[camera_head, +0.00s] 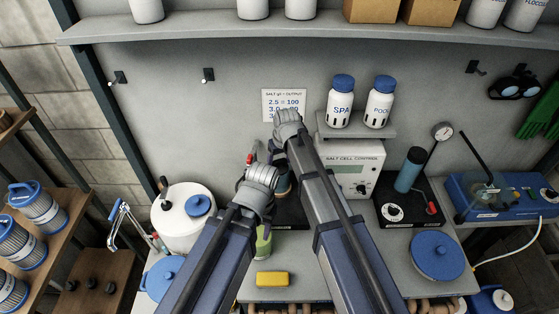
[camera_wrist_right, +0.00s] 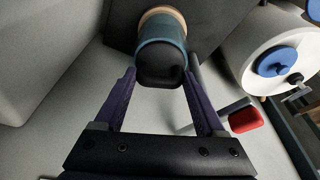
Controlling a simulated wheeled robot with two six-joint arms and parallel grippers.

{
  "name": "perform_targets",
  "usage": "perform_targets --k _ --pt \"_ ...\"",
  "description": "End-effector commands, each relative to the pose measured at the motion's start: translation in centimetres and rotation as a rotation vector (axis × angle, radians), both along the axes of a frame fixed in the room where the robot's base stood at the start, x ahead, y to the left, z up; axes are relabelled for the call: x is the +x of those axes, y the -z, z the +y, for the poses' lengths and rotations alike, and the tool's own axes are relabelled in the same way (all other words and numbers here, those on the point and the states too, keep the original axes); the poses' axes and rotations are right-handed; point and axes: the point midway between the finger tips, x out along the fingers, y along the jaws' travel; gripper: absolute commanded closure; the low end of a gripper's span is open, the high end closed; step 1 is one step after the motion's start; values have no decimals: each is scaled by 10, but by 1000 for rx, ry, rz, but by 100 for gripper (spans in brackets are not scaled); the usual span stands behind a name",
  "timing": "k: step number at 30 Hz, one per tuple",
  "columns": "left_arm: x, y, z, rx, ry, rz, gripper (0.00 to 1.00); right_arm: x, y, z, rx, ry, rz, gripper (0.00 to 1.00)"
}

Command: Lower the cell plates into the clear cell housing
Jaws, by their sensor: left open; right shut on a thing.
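In the right wrist view, the fingers of my right gripper (camera_wrist_right: 160,78) are shut on a dark-capped, teal-collared piece (camera_wrist_right: 162,52). It looks like the top of the cell plates. A tan ring shows beyond its collar, above a dark base. In the head view, part of a teal and tan piece (camera_head: 283,184) shows between my arms. My left gripper (camera_head: 262,176) is open, left of that piece and lower in the picture than my right wrist; its fingers are mostly hidden. I cannot make out the clear housing or the plates, with my arms covering that spot.
A red-ended handle (camera_wrist_right: 245,118) is close to the right gripper. A white drum (camera_head: 184,225) stands left. The salt cell control box (camera_head: 350,166) and a pump stand with a teal cylinder (camera_head: 409,170) are right. A yellow sponge (camera_head: 272,279) and green bottle (camera_head: 263,244) are in front.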

Motion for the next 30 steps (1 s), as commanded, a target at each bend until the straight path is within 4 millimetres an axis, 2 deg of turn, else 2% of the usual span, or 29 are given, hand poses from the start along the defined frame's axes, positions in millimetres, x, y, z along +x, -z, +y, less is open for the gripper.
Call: perform_targets --k 28,29,30 --pt "0 5 0 0 0 0 50 0 5 0 0 0 0 90" --pt "0 5 0 0 0 0 50 0 5 0 0 0 0 26" --pt "0 5 0 0 0 0 50 0 5 0 0 0 0 21"
